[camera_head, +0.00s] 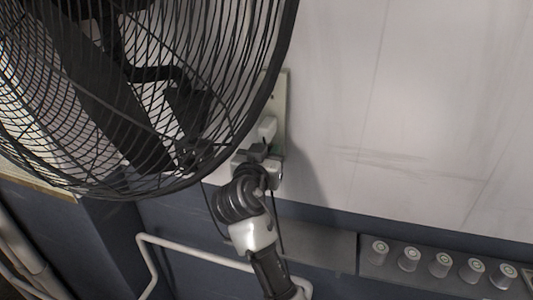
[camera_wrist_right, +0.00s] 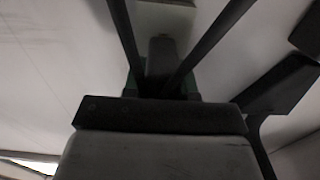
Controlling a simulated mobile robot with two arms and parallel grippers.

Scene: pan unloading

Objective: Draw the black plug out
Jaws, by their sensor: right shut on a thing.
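My right gripper (camera_head: 254,160) reaches up to the wall socket plate (camera_head: 281,92) and is shut on the black plug, at its lower part. In the head view the plug is largely hidden by the dark fingers and wrist, so I cannot tell how deep it sits. In the right wrist view a dark block (camera_wrist_right: 161,58), which looks like the plug, shows between two slanting dark bars. A pale plug or adapter (camera_head: 267,128) sits on the plate just above the gripper. My left gripper is not in view.
A large black caged fan (camera_head: 150,90) fills the upper left, close beside the socket and my gripper. A thin dark cord hangs below the gripper. A white pipe (camera_head: 190,250) runs below. Several white round caps (camera_head: 441,259) line a ledge at lower right. The wall at right is clear.

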